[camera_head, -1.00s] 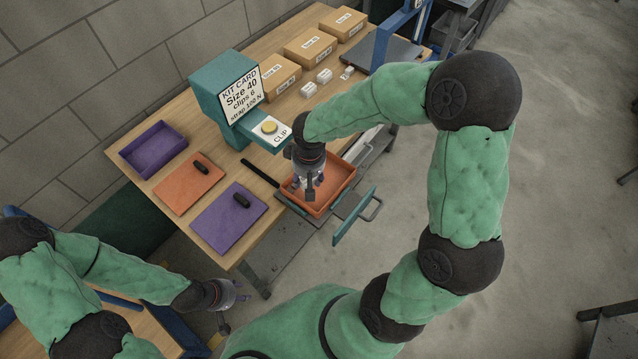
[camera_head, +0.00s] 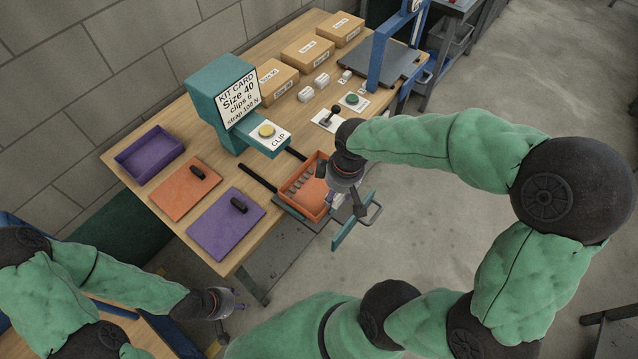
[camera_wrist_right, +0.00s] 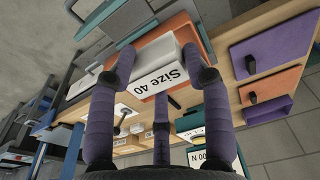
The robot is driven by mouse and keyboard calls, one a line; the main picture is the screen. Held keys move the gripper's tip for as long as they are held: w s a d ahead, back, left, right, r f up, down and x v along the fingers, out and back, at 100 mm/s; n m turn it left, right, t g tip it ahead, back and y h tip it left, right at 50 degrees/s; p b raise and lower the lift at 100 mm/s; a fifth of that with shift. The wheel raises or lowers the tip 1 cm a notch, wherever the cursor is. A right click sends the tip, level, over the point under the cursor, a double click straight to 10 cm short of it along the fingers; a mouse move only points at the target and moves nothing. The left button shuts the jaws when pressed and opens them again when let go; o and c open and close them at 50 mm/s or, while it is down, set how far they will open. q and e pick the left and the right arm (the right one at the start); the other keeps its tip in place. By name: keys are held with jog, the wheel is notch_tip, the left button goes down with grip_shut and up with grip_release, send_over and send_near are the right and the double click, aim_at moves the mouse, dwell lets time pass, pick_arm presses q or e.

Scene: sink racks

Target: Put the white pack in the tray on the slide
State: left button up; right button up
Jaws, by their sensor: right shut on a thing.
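The white pack (camera_wrist_right: 158,56), labelled "Size 40", sits between the purple fingers of my right gripper (camera_wrist_right: 160,76) in the right wrist view. In the head view, my right gripper (camera_head: 345,205) is at the right end of the orange tray (camera_head: 293,204), and only a little of the pack shows beneath it. The tray rests on the grey slide (camera_head: 312,224), which has a teal front plate (camera_head: 344,233). Several small grey pieces lie in the tray's left part. I cannot tell whether the pack touches the tray. My left gripper (camera_head: 236,304) is low at the left, away from the table; its finger opening is unclear.
A teal clip dispenser (camera_head: 218,108) with a yellow button stands behind the tray. Purple and orange panels (camera_head: 227,222) with black handles and a purple bin (camera_head: 150,153) are left. Cartons (camera_head: 308,52), small white packs (camera_head: 306,94) and a lever (camera_head: 329,117) are farther back.

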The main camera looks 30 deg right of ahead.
jog(key=w+d+f+b, duration=0.1)
jog(key=w+f+b, duration=0.1)
jog(key=w+f, duration=0.35)
jog(key=b, duration=0.1)
send_over(320, 184)
jog(key=s, duration=0.1)
notch_tip(320, 184, down, 3)
jog(key=shift+f, duration=0.1)
jog(key=f, duration=0.1)
jog(key=f+b, duration=0.2)
jog(key=f, duration=0.1)
jog(key=shift+w, duration=0.3)
jog(key=shift+r, duration=0.1)
jog(key=o, duration=1.2)
jog(key=shift+c, duration=0.2)
notch_tip(320, 184, up, 12)
jog(key=s+p, duration=0.1)
jog(key=p, duration=0.2)
jog(key=shift+s+d+p, duration=0.2)
jog(key=shift+d+p, duration=0.1)
jog(key=shift+p, duration=0.1)
